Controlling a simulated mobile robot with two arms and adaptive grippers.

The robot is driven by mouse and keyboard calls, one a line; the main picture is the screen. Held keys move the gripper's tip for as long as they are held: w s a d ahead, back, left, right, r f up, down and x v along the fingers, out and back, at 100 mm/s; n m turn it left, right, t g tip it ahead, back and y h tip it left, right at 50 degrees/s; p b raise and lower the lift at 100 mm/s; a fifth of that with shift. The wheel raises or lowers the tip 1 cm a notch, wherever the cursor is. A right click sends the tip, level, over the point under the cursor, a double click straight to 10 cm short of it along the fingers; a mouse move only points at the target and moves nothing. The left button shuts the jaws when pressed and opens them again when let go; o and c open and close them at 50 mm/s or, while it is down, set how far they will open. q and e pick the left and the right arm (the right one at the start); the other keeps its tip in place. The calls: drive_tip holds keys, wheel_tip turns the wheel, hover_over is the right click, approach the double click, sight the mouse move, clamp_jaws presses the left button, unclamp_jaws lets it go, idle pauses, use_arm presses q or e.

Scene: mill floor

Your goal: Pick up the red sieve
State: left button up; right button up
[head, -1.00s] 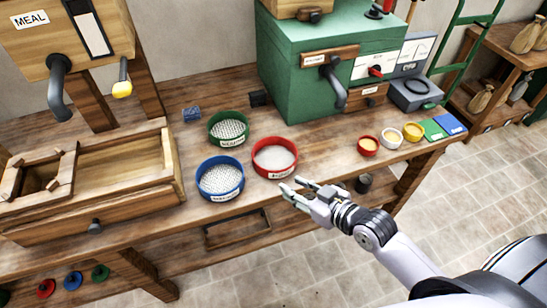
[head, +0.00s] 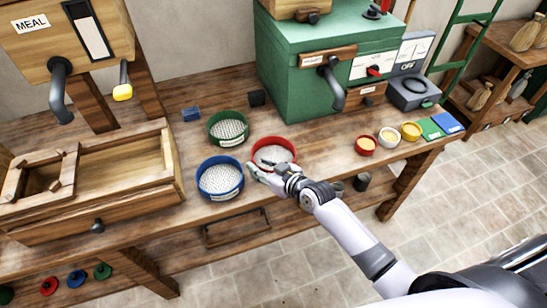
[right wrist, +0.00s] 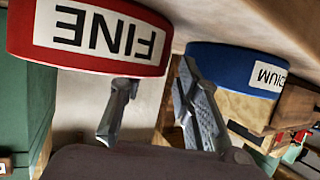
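In the right wrist view the red sieve (right wrist: 40,55) shows close up and upside down, labelled FINE. My right gripper (head: 258,164) is at the front left of its rim, partly covering it. In the right wrist view the gripper's fingers (right wrist: 155,88) are spread and hold nothing. One finger is by the red rim, the other in the gap towards the blue sieve. I cannot tell whether either touches. My left gripper is out of view.
The blue sieve (head: 220,190) stands close left of my right gripper, the green sieve (head: 228,142) behind. Small bowls, including a red one (head: 366,152), stand to the right. A green machine (head: 285,85) is behind; a wooden trough (head: 125,200) is left.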

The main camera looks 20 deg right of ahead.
drive_tip(key=shift+x, duration=1.15)
drive_tip(key=shift+c, duration=0.6)
drive_tip(key=shift+d, duration=0.1)
clamp_jaws()
drive_tip(key=shift+r, duration=0.1)
